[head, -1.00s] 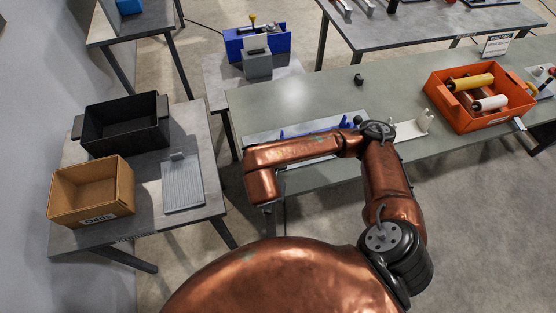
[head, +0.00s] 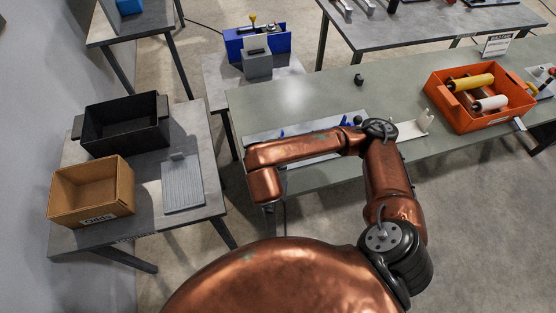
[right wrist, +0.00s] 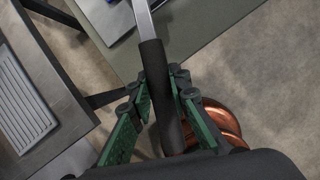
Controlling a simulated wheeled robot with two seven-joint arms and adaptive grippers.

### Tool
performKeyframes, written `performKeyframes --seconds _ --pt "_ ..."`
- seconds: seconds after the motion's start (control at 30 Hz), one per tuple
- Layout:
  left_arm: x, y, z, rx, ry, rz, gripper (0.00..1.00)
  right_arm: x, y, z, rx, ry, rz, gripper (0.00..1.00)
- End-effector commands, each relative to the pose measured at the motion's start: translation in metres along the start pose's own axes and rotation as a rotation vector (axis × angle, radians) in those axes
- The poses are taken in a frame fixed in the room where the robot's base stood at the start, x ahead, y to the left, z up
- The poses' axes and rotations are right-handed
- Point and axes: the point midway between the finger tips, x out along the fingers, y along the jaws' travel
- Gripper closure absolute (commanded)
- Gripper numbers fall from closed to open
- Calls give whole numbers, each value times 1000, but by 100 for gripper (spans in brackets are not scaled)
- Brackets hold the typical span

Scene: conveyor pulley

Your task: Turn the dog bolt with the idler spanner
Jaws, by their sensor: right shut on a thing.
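My right gripper (right wrist: 163,108), with green fingers, is shut on the black handle of the idler spanner (right wrist: 156,75) in the right wrist view. The spanner's silver shank runs up out of the top of that picture, so its far end is not seen. In the head view my copper right arm crosses in front of the bench, and the spanner cannot be made out there. A pale plate with blue parts (head: 286,130) lies on the green bench, partly behind my forearm. I cannot make out the dog bolt. My left gripper is in neither view.
The green bench (head: 300,98) carries an orange crate (head: 484,121) with rollers at right and a small black piece (head: 359,79). A side table at left holds a black bin (head: 122,128), a cardboard box (head: 92,190) and a ribbed grey tray (head: 182,184).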

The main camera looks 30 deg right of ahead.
Motion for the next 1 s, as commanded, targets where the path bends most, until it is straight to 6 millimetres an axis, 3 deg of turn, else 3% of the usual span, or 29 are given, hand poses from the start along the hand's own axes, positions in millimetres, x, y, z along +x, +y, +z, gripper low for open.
performKeyframes --seconds 0.33,1.0 --pt "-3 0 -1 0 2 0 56 -4 0 2 1 -1 0 100" --pt "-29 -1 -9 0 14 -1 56 -40 0 17 1 -1 0 100"
